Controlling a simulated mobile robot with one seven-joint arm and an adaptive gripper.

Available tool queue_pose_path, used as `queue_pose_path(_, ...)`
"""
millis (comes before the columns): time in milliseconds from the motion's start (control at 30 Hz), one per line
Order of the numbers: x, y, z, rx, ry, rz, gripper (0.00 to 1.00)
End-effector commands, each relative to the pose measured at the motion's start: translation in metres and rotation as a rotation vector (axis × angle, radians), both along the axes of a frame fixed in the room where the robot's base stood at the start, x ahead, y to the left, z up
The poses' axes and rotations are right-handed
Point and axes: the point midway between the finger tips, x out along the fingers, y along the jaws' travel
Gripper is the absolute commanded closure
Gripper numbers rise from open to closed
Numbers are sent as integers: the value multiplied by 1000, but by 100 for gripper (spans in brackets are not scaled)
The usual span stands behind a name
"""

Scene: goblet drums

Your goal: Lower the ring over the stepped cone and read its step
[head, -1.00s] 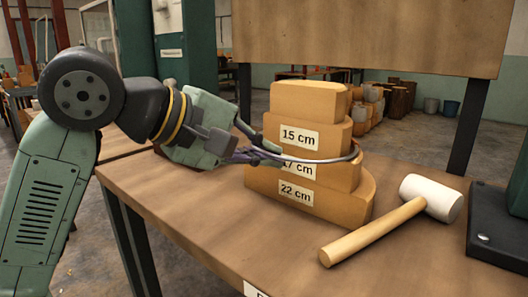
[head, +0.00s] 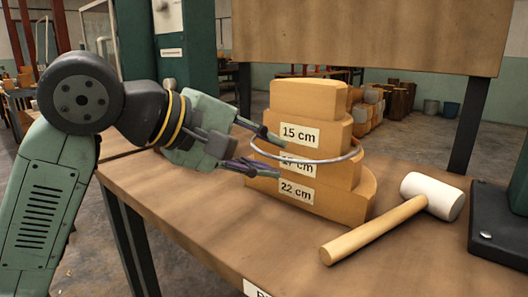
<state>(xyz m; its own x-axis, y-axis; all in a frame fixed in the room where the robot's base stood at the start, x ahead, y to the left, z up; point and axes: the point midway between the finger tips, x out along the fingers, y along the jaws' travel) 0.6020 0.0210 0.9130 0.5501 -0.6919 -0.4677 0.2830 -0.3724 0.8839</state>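The stepped cone (head: 342,178) stands upright on the bench as a stack of half-round wooden steps. Labels read 15 cm, 17 cm and 22 cm from upper to lower; a smaller unlabelled top sits above. The thin grey metal ring (head: 322,161) is around the cone and crosses the upper part of the 17 cm label, near the foot of the 15 cm step. Its far side is hidden behind the cone. My gripper (head: 272,155) is open at the cone's left, one finger above the ring's left side and one below. The fingers look apart from the ring.
A mallet (head: 376,229) with a white head lies on the bench (head: 215,205) right of the cone. An upright wooden board (head: 370,35) rises behind. The bench front left is clear.

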Motion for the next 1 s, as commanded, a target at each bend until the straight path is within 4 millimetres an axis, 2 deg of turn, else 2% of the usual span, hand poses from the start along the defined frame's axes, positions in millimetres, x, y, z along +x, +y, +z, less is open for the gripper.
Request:
queue_pose_path(300,0,0,0,0,0,0,52)
queue_pose_path(633,-2,3,2,0,0,1,52)
queue_pose_path(767,-10,14,9,0,0,2,52)
queue_pose_path(1000,-38,50,34,-2,-1,4,52)
